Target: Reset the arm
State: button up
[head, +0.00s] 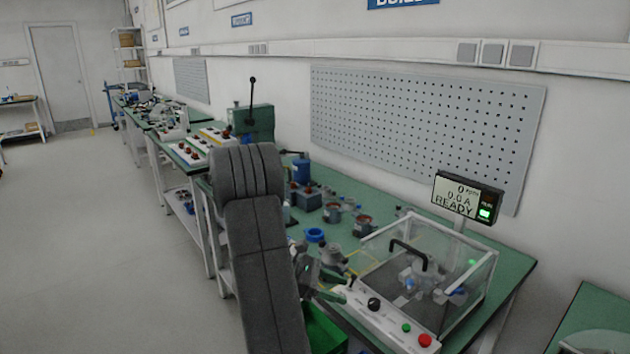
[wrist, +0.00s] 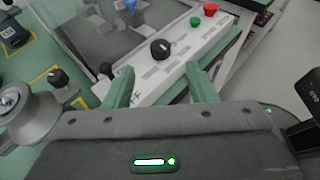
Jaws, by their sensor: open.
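My arm rises in front of the green workbench (head: 512,262) in the head view. My gripper (wrist: 160,80) shows in the wrist view with its two green fingers apart and nothing between them. The fingertips are over or close to the front edge of the white control panel (wrist: 190,45); I cannot tell whether they touch it. The panel has a black knob (wrist: 160,49), a green button (wrist: 195,21) and a red button (wrist: 210,9). In the head view the gripper is partly hidden behind my arm, left of the panel.
A clear test enclosure (head: 480,262) with a black handle (head: 408,252) stands behind the panel. A display (head: 468,196) reads READY. A blue ring (head: 314,235) and several motor parts lie on the bench. A green bin (head: 325,330) is below its front edge. The floor at left is clear.

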aim_at(372, 301)
jog(key=x, duration=0.9)
jog(key=shift+d+f+p, duration=0.1)
jog(key=shift+f+p, duration=0.05)
jog(key=shift+p, duration=0.15)
